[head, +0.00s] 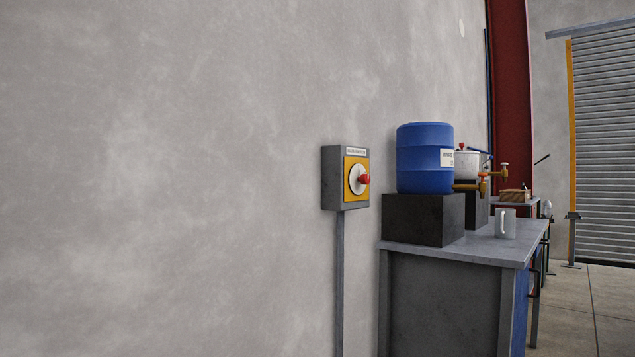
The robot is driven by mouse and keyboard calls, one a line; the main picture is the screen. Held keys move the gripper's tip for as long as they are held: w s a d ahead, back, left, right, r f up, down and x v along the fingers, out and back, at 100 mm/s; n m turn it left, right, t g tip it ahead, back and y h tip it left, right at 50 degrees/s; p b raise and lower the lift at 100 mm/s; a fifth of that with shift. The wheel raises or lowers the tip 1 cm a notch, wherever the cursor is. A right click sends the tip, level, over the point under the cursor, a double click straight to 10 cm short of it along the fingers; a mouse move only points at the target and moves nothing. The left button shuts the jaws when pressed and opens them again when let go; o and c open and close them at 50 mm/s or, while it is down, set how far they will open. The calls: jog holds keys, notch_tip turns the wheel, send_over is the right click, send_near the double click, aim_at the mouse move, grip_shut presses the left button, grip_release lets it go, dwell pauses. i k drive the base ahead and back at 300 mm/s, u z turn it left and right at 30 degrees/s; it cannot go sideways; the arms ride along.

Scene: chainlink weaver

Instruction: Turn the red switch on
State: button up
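The red switch (364,179) is a round red knob on a white disc, set on a yellow plate. The plate is on the front of a grey box (331,180) fixed to the concrete wall, right of the middle in the head view. A small white label with dark text sits above the yellow plate, too small to read. A grey conduit (339,280) runs down from the box. My gripper is not in the head view.
Right of the switch box stands a grey bench (440,300) with a blue barrel (425,160) on a dark block (415,219) and a white mug (505,224). A shutter door (605,140) is far right. The wall left of the box is bare.

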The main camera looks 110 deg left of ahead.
aim_at(363, 179)
jog(key=u, duration=3.4)
jog(key=i, duration=0.2)
jog(key=z, duration=1.05)
jog(key=i, duration=1.2)
jog(key=z, duration=0.15)
jog(key=i, duration=1.15)
jog(key=u, duration=0.7)
